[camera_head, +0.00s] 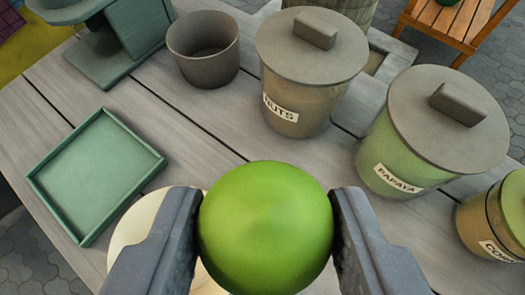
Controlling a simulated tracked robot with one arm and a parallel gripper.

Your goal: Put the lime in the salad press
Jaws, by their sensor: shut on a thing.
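The lime (265,228) is a bright green ball in the lower middle of the view. My gripper (265,232) is shut on it, with one grey finger on each side. The lime is held above the grey plank table (200,140). A teal-green device with a flat base and an upright (105,60) stands at the top left, cut off by the frame edge; it may be the salad press. Its upper part is only partly in view.
A green tray (95,175) lies empty at the left. A pale round thing (140,215) is partly hidden behind my gripper. A dark empty pot (205,60) and lidded jars marked NUTS (300,95) and PAPAYA (400,165), plus another jar (485,225), stand behind and right.

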